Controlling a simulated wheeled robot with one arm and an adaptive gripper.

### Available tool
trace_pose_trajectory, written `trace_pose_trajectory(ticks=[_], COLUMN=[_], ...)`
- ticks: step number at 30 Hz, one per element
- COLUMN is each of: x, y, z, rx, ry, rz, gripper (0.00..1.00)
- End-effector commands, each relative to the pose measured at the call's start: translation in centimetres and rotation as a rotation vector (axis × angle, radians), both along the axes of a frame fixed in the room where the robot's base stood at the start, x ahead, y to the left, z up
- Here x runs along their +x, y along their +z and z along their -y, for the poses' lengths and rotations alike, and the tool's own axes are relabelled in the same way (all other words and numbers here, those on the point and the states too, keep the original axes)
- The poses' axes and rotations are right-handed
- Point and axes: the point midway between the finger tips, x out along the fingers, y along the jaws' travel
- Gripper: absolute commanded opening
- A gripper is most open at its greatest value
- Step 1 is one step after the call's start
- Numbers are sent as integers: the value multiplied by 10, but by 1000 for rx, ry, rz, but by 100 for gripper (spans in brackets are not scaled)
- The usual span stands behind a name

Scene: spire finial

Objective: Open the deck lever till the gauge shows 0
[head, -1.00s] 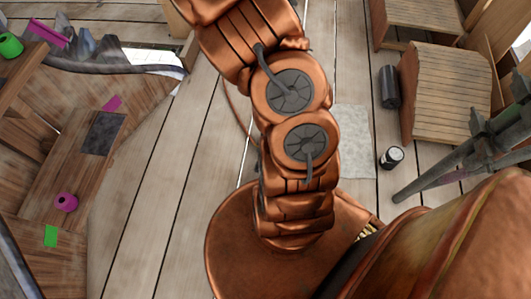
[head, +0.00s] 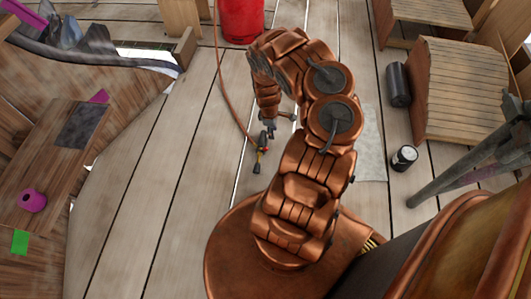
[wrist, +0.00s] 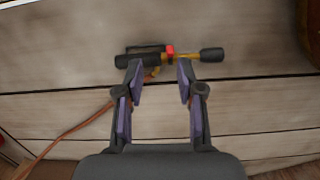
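My gripper (head: 270,129) is low over the planked deck in the head view. In the wrist view my gripper (wrist: 159,72) is open and empty, with purple pads apart. A hose-fed tool (head: 262,150) with black ends, a brass body and a red band lies on the planks. It also shows in the wrist view (wrist: 185,55), lying crosswise just beyond the fingertips; I cannot tell if they touch it. I cannot pick out a deck lever for certain. A short black cylinder with a white face (head: 404,157) stands at right; no reading is legible.
A red cylinder (head: 240,18) stands at the top, with a brown hose (head: 221,90) running down to the tool. A dark roll (head: 397,86) and wooden boxes (head: 455,90) are at right. A wooden bench (head: 50,170) is at left. The planks left of my arm are clear.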

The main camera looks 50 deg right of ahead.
Motion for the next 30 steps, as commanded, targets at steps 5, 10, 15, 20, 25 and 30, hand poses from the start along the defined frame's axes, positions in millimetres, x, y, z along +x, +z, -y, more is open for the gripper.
trace_pose_trajectory(ticks=[5,10,15,20,25,30], x=[10,14,15,15,15,15], y=[-45,-58,-72,-93,-113,-127], z=[-20,-27,-27,-27,-27,-27], rx=[52,68,69,68,67,67], ry=[37,50,51,52,50,51], rz=[54,73,74,75,75,75], gripper=[38,38,38,38,38,38])
